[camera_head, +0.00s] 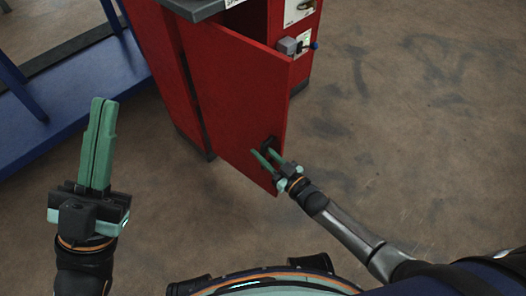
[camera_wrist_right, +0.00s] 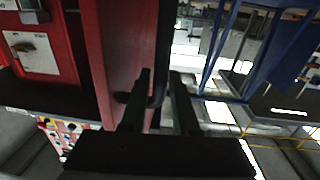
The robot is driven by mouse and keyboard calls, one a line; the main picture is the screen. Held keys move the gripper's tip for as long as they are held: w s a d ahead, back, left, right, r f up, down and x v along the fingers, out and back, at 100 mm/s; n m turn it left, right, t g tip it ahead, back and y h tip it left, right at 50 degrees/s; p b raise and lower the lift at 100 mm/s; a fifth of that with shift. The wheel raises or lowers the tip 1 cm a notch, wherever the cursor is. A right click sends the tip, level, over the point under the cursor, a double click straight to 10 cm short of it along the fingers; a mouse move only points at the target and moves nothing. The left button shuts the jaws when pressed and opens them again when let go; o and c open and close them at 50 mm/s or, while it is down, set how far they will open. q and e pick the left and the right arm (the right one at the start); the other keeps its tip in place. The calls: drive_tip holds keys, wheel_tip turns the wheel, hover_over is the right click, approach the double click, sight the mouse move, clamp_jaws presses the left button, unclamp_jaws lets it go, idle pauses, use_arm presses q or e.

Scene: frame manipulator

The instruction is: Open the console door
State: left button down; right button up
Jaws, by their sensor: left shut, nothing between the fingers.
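The red console door (camera_head: 235,90) stands swung outward from the red console (camera_head: 165,70), its free edge toward the right. A small dark handle (camera_head: 269,143) sits low near that free edge. My right gripper (camera_head: 265,156) is at the handle with its green fingers apart. In the right wrist view the dark curved handle (camera_wrist_right: 158,75) shows between the two spread fingers (camera_wrist_right: 160,85), in front of the red door (camera_wrist_right: 125,40); whether they touch it I cannot tell. My left gripper (camera_head: 104,102) is shut and empty, pointing up, well left of the door.
A grey top (camera_head: 192,8) overhangs the door. A blue platform (camera_head: 75,100) lies at the left. The brown floor (camera_head: 420,110) is clear at the right.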

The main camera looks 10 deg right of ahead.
drive_tip(key=shift+o, duration=1.4)
use_arm(q)
drive_tip(key=r+p, duration=0.3)
drive_tip(key=r, duration=0.1)
drive_tip(key=shift+a+m+p, duration=0.25)
drive_tip(key=shift+m+p, duration=0.05)
drive_tip(key=shift+p, duration=0.05)
use_arm(e)
drive_tip(key=v, duration=1.2)
drive_tip(key=shift+s, duration=0.2)
use_arm(q)
drive_tip(key=shift+s+d+f, duration=0.1)
drive_tip(key=shift+d+f, duration=0.05)
drive_tip(key=shift+f, duration=0.05)
use_arm(e)
drive_tip(key=shift+d, duration=0.2)
